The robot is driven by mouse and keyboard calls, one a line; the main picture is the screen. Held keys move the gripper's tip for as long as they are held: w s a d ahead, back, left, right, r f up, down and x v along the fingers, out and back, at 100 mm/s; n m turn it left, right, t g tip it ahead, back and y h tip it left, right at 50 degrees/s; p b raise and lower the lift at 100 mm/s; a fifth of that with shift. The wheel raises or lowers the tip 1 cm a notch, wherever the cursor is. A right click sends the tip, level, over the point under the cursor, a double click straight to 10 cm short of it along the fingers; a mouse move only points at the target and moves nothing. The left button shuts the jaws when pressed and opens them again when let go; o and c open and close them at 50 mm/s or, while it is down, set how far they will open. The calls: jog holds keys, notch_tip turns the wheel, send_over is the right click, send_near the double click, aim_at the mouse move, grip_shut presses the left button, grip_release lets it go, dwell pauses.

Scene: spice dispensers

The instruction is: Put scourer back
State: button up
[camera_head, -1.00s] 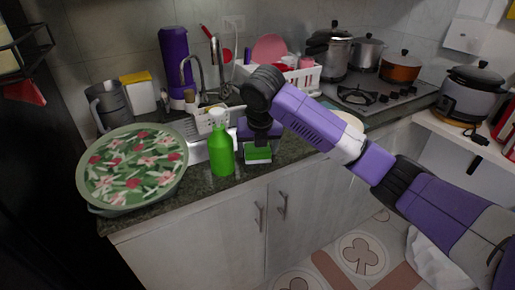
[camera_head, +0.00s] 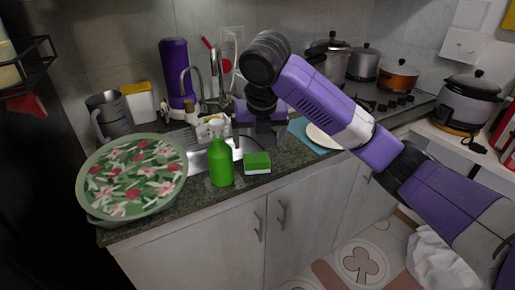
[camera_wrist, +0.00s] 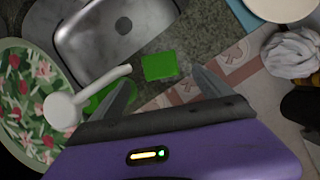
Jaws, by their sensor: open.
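The scourer (camera_head: 257,163), a green block with a white lower part, lies on the dark counter near its front edge. It is just right of the green soap bottle (camera_head: 221,164). In the wrist view the scourer (camera_wrist: 160,66) shows as a green rectangle beyond and between my fingertips. My gripper (camera_wrist: 163,78) is open and empty, with its two fingers spread. In the head view my gripper (camera_head: 259,137) is above and behind the scourer, apart from it. The bottle's white pump (camera_wrist: 62,110) is close to my left finger in the wrist view.
The metal sink (camera_wrist: 118,30) is behind the scourer. A floral plate (camera_head: 131,176) stands on the left of the counter. A pale plate (camera_head: 324,136) on a blue cloth (camera_head: 298,128) lies to the right. Some bare counter (camera_head: 292,157) shows right of the scourer.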

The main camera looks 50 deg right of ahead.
jog(key=shift+v, duration=1.1)
